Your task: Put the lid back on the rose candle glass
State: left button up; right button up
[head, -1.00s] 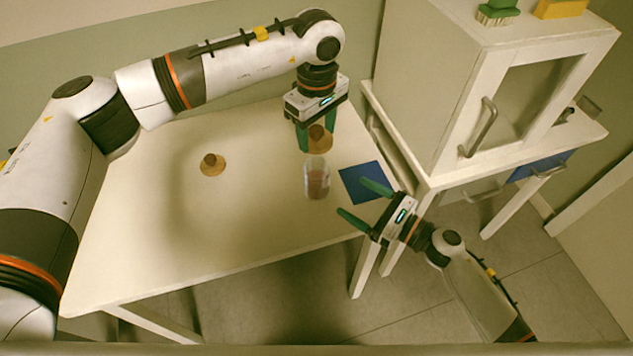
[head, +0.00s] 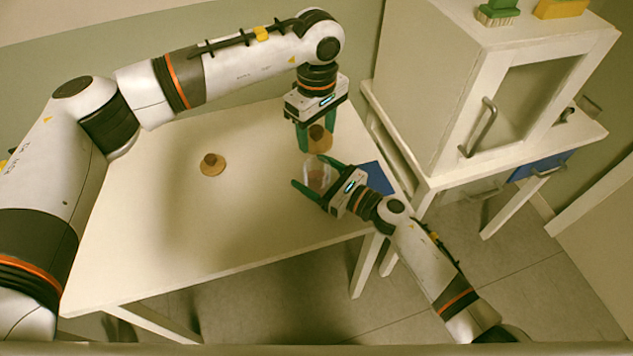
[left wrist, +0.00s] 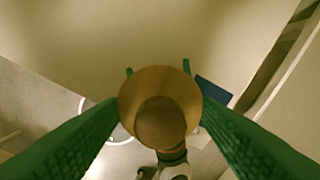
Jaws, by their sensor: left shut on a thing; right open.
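My left gripper (head: 316,143) is shut on a round wooden lid (head: 320,140) with a brown knob and holds it above the table, behind the glass in the head view. The lid fills the middle of the left wrist view (left wrist: 160,118), between the green fingers. The candle glass (head: 316,178), clear with pinkish contents, stands upright on the table. My right gripper (head: 309,171) is open, its fingers on either side of the glass; contact cannot be told. A second wooden lid (head: 212,168) with a knob lies on the table to the left.
A blue mat (head: 378,178) lies near the table's right edge, partly covered by my right gripper. A white cabinet (head: 430,100) stands to the right, with a green brush (head: 498,12) and a yellow block (head: 560,9) on top. The table (head: 200,225) is clear at front left.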

jog(key=shift+c, duration=0.3)
jog(key=c, duration=1.4)
pick_arm(q)
send_over(317, 158)
jog(key=s, duration=0.3)
jog(key=shift+w+f, duration=0.1)
jog(key=shift+f, duration=2.4)
jog(key=shift+f, duration=0.85)
jog(key=shift+f, duration=0.65)
jog(key=o, duration=1)
